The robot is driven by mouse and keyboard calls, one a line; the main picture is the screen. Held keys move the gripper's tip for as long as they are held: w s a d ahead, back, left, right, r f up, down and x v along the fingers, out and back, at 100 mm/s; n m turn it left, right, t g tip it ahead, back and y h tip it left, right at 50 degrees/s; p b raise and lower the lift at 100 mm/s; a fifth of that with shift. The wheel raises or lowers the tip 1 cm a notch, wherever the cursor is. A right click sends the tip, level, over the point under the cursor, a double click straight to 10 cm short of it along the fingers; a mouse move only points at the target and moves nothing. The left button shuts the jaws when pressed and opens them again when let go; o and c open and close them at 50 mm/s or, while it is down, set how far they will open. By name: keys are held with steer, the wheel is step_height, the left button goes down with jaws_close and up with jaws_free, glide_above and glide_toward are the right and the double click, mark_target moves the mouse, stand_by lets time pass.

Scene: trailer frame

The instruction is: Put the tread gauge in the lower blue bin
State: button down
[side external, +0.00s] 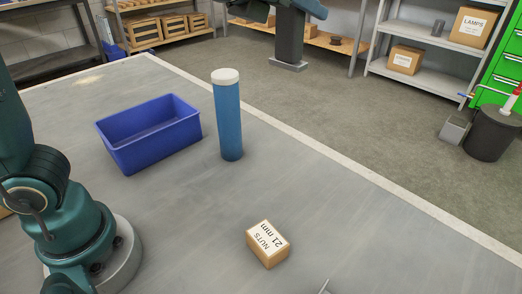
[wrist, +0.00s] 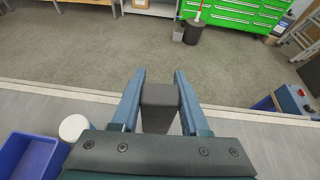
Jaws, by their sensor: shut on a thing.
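My gripper (wrist: 160,80) shows in the wrist view, its two blue fingers shut on a dark grey block (wrist: 160,96), which I take to be the tread gauge. The gauge's lower part is hidden behind the gripper body. The side external view does not show the gripper or the gauge. The low blue bin (side external: 128,152) stands open on the grey table at the left, and looks empty in the visible part. In the wrist view the bin (wrist: 50,163) is at the lower left, to the left of my gripper and apart from it.
A tall blue cylinder with a white cap (side external: 228,115) stands right beside the bin; its cap also shows in the wrist view (wrist: 73,127). A small carton of nuts (side external: 268,244) sits nearer the front. The table (side external: 190,215) between them is clear. Shelves and green drawers stand beyond.

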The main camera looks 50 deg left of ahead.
steer(key=s+a+r+n+g+y, duration=0.1)
steer(key=s+a+n+y, duration=0.15)
steer(key=a, duration=0.55)
steer(key=s+a+r+n+g+y, duration=0.1)
steer(key=s+a+n+g+y, duration=0.2)
steer(key=a, duration=0.5)
steer(key=s+a+r+n+y, duration=0.1)
steer(key=s+a+n+y, duration=0.2)
steer(key=a, duration=0.5)
steer(key=s+a+n+g+y, duration=0.2)
steer(key=s+a+n+g, duration=0.3)
steer(key=s, duration=0.4)
steer(key=s+a+n+g+y, duration=0.2)
steer(key=s+a+n+g, duration=0.25)
steer(key=s+a, duration=0.3)
step_height(320, 180, down, 18)
steer(key=f, duration=0.1)
steer(key=shift+m, duration=0.4)
steer(key=shift+w+d+f, duration=0.55)
steer(key=shift+w+f, duration=1.2)
steer(key=shift+w, duration=0.05)
steer(key=shift+w+d+f, duration=0.55)
steer(key=shift+w+f, duration=1.2)
steer(key=shift+w+d+f, duration=0.55)
steer(key=shift+w+f, duration=1.2)
steer(key=shift+w, duration=0.05)
steer(key=shift+f, duration=0.1)
